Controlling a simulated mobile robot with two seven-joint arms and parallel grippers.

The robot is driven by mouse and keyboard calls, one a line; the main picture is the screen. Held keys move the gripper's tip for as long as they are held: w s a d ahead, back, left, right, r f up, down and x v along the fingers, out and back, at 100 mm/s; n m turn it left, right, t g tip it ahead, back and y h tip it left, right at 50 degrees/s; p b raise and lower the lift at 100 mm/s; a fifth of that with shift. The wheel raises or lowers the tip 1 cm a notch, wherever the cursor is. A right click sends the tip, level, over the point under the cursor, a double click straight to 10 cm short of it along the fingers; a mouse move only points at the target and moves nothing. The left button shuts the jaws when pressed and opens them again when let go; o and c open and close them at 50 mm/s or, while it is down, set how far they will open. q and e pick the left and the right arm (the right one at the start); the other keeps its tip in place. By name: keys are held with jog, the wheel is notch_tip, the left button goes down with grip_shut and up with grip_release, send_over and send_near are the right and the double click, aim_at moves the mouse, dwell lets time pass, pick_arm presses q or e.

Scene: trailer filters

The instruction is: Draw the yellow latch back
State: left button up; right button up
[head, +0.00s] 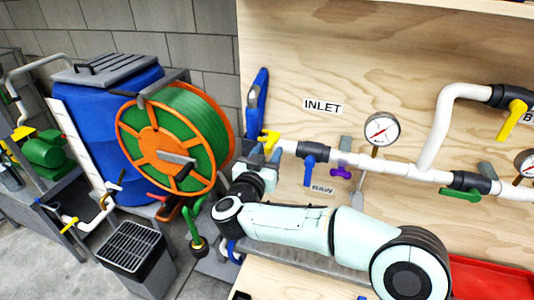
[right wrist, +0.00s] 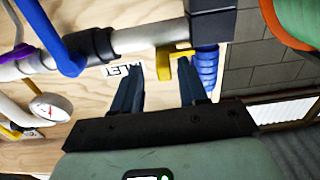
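The yellow latch (head: 269,138) sits at the left end of the white pipe on the wooden board, near the INLET label. In the right wrist view the yellow latch (right wrist: 165,62) shows just beyond the fingertips. My right gripper (head: 266,156) is just below the latch in the head view. In the right wrist view my right gripper (right wrist: 160,70) is open, with its two dark fingers apart and nothing held between them. I cannot tell whether a finger touches the latch. My left gripper is in neither view.
A blue-handled valve (head: 309,166) and a gauge (head: 382,129) are along the pipe to the right. A blue item (head: 258,98) is mounted above the latch. An orange-and-green hose reel (head: 160,143) and a blue barrel (head: 88,130) stand left.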

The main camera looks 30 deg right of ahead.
pick_arm(q)
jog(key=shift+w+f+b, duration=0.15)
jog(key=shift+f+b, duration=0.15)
jog(key=shift+b, duration=0.1)
pick_arm(e)
jog(key=v, duration=1.3)
jog(key=shift+s, duration=0.2)
